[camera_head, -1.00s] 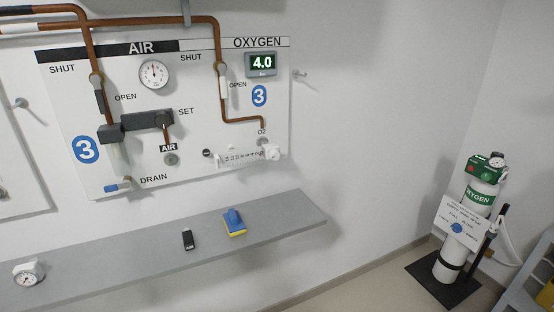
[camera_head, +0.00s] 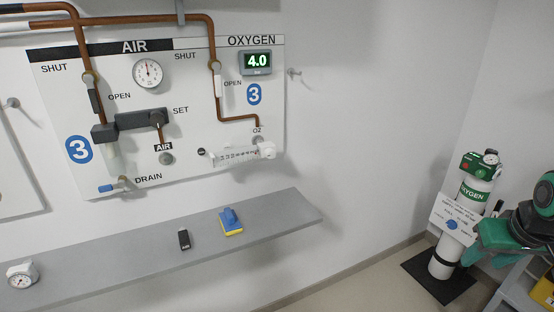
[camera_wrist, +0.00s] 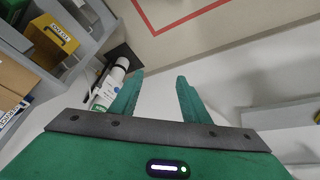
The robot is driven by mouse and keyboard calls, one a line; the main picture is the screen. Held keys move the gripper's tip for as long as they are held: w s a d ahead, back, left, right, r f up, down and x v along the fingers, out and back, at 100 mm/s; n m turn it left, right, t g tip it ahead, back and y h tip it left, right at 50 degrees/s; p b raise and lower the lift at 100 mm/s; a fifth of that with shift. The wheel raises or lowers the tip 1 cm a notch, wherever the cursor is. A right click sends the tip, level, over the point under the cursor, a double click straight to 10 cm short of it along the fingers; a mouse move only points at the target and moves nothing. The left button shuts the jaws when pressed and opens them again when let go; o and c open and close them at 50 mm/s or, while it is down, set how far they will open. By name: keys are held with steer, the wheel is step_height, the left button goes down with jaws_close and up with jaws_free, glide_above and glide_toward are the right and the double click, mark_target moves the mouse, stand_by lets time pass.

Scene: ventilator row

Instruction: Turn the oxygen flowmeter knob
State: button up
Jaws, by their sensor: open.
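The oxygen flowmeter (camera_head: 236,154) is a clear tube with a printed scale, mounted sideways under the O2 outlet at the lower right of the wall panel. A white fitting (camera_head: 266,150) sits at its right end and a small dark knob-like end (camera_head: 202,151) at its left. Which end is the turning knob is hard to tell. My green gripper is in the head view's right edge, in front of the oxygen cylinder, far from the flowmeter. In the wrist view my gripper (camera_wrist: 158,92) is open, with nothing between its fingers. The flowmeter is not recognisable there.
A grey shelf (camera_head: 120,249) runs below the panel, holding a blue-and-yellow block (camera_head: 230,221), a small black device (camera_head: 184,239) and a white gauge (camera_head: 22,274). An oxygen cylinder (camera_head: 474,190) stands at right.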

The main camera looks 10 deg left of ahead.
steer(key=w+a+n+t+y, duration=0.1)
steer(key=w+a+n+t, duration=0.2)
steer(key=w+a, duration=0.5)
steer(key=n+t+y, duration=0.6)
steer(key=n+y, duration=0.1)
steer(key=y, duration=0.4)
glide_toward(272, 154)
steer(key=x, duration=0.7)
steer(key=shift+w+a+f, duration=0.15)
steer(key=shift+w+a, duration=0.05)
steer(key=c, duration=1.1)
